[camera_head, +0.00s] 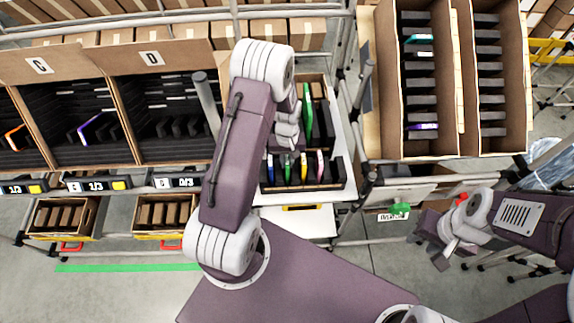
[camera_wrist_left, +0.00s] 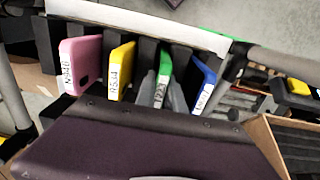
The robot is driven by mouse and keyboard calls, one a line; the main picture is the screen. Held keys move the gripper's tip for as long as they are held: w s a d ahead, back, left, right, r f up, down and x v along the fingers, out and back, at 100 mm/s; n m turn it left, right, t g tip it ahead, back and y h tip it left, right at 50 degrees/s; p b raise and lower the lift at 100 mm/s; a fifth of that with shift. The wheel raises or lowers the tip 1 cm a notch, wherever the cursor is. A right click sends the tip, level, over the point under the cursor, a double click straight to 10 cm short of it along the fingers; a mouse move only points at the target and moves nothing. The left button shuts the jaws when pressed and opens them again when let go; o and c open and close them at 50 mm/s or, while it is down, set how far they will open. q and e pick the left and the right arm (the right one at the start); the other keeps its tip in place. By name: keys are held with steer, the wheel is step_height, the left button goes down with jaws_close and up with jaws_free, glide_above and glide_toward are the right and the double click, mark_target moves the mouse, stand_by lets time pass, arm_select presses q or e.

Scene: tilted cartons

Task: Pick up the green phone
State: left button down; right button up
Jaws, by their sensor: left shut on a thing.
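The green phone (camera_wrist_left: 164,66) stands upright in a black slotted rack between a yellow phone (camera_wrist_left: 121,70) and a blue phone (camera_wrist_left: 202,86), with a pink phone (camera_wrist_left: 81,63) beyond the yellow one. My left gripper (camera_wrist_left: 163,95) is shut on the green phone from both sides, and the phone is still among its neighbours. In the head view the green phone (camera_head: 287,168) shows in the front row, just below my left gripper (camera_head: 287,145). My right gripper (camera_head: 440,258) is off to the right, away from the rack, its fingers too small to judge.
A tall green item (camera_head: 307,112) stands in the rack's back row. Open cartons with dark slots stand left, marked C (camera_head: 38,66) and D (camera_head: 152,58). Tall cartons (camera_head: 462,80) hold phones at the right. A metal post (camera_head: 363,95) rises right beside the rack.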

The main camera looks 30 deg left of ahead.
arm_select(q)
step_height(320, 180, up, 18)
steer(key=b, duration=0.2)
steer(key=shift+f, duration=0.15)
